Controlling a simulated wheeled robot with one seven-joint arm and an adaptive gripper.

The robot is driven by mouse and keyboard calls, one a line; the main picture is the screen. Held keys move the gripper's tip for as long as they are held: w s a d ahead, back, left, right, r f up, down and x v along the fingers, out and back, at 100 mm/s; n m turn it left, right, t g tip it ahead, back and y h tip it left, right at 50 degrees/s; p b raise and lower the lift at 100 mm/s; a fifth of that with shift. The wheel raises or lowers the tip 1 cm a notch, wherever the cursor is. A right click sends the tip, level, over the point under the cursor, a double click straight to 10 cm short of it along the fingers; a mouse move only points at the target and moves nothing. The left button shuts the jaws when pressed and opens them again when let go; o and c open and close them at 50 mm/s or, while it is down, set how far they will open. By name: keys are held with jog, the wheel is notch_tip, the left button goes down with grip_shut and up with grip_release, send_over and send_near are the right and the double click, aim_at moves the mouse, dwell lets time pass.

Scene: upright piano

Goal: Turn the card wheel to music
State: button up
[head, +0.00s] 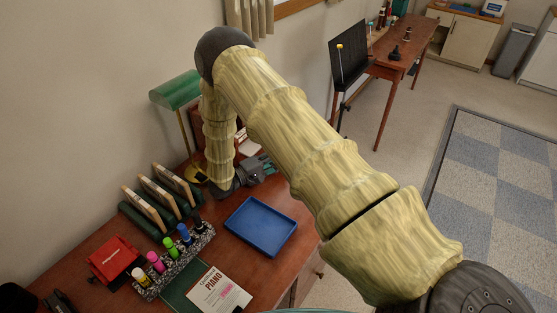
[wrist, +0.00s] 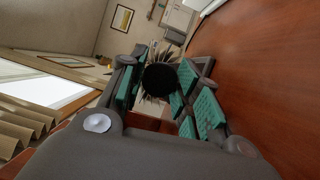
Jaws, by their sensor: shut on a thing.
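The card wheel (wrist: 171,51) shows in the wrist view as a fan of thin cards spreading out behind a round black knob (wrist: 159,78). My gripper (wrist: 158,88), with teal pads, has its fingers on either side of the knob and is shut on it. In the head view my gripper (head: 262,167) is low over the desk behind the blue tray. Pale cards (head: 248,144) show just beyond it; most of the wheel is hidden by my arm and gripper. The lettering on the cards cannot be read.
A blue tray (head: 260,227) lies on the wooden desk (head: 235,258) in front of my gripper. A green lamp (head: 176,90), an upright rack (head: 157,203), coloured bottles (head: 168,243), a red box (head: 113,258) and a piano book (head: 218,290) stand or lie around it.

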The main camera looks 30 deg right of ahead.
jog(key=shift+f+n, duration=0.1)
jog(key=shift+n, duration=0.5)
jog(key=o, duration=1)
